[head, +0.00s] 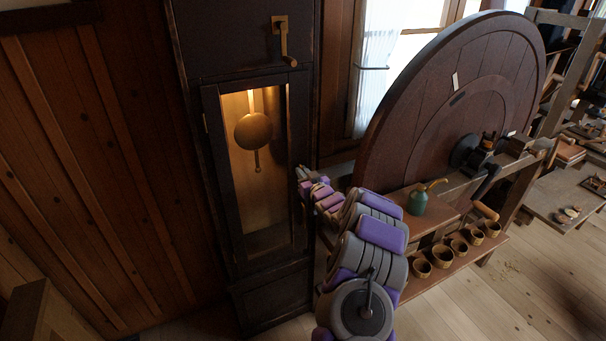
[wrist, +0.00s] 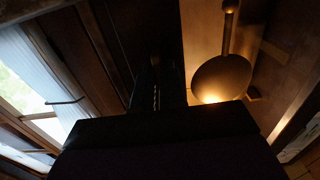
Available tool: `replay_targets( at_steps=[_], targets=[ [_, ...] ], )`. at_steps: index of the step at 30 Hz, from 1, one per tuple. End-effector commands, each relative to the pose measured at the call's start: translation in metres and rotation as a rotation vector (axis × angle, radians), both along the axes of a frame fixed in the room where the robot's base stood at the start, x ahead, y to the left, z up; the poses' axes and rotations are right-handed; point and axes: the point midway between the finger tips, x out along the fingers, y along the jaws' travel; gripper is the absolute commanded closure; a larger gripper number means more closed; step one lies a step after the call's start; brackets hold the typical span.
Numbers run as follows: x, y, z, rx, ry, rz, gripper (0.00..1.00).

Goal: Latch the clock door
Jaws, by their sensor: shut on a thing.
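The clock door (head: 212,155) is a dark wooden frame around a tall opening on the clock case. A round brass pendulum (head: 253,131) hangs in the lit case behind it; it also shows in the wrist view (wrist: 221,78). A brass latch (head: 283,40) with a hanging arm is on the case above the door's upper right corner. My gripper (head: 302,173) is at the door's right edge, about mid-height, and is shut on part of the door. The exact part gripped is hidden. The wrist view is dark there. I cannot tell whether the door sits fully flush.
A large wooden wheel (head: 440,110) stands close to the right of my arm. A shelf with several small pots (head: 443,256) and a green oil can (head: 417,200) are below it. A window (head: 415,62) is behind. Floor at the lower right is mostly clear.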

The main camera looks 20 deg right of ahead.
Motion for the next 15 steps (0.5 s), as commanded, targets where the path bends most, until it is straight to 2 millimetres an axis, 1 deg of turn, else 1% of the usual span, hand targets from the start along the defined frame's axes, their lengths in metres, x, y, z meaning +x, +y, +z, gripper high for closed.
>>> replay_targets(
  at_steps=[10, 15],
  targets=[
    [-0.0003, -0.0012, 0.0, -0.007, 0.0, -0.002, 1.0],
    [-0.0004, -0.0014, 0.0, -0.053, -0.001, -0.002, 1.0]
  ],
)
